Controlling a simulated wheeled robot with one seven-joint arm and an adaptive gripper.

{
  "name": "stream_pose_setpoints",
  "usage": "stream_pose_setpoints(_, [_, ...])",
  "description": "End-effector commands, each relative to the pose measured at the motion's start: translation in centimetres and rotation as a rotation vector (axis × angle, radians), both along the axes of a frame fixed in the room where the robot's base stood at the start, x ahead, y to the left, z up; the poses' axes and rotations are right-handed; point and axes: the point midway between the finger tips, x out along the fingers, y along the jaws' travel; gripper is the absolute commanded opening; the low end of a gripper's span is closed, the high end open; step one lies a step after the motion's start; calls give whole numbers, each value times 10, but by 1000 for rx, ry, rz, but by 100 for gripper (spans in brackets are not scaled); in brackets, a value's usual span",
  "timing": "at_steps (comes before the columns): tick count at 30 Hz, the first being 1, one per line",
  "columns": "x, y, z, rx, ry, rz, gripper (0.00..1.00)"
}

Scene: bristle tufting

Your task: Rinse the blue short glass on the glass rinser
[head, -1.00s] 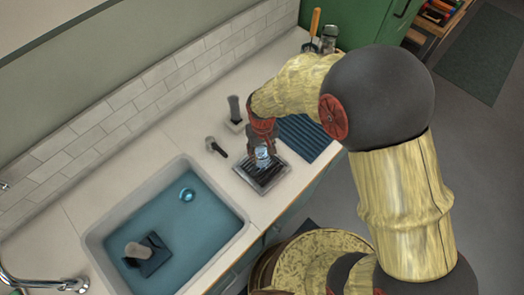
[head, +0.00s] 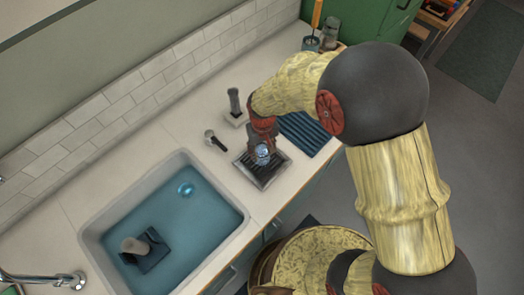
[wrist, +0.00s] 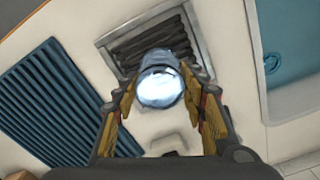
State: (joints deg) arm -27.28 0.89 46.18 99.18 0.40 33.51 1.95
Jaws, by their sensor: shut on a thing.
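The blue short glass (wrist: 161,84) is between the fingers of my gripper (wrist: 163,100) in the wrist view, its round end facing the camera. My gripper is shut on it. In the head view the glass (head: 262,154) shows as a small blue shape below my red gripper (head: 262,140). The glass rinser (head: 262,177) is a dark slatted tray in a pale metal frame, set in the counter. In the wrist view the rinser (wrist: 126,52) lies behind the glass. I cannot tell whether the glass touches the slats.
A blue ribbed mat (head: 308,132) lies right of the rinser. The sink (head: 100,232) at left holds bluish water, with a dark object carrying a pale knob (head: 134,245). A small black-handled tool (head: 215,140) and an upright grey handle (head: 235,103) are near the rinser.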

Motion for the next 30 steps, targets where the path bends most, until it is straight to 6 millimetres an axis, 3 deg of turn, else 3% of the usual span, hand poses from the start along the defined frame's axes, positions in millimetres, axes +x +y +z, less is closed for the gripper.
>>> stream_pose_setpoints(30, [0,0,-14,0,0,0,9])
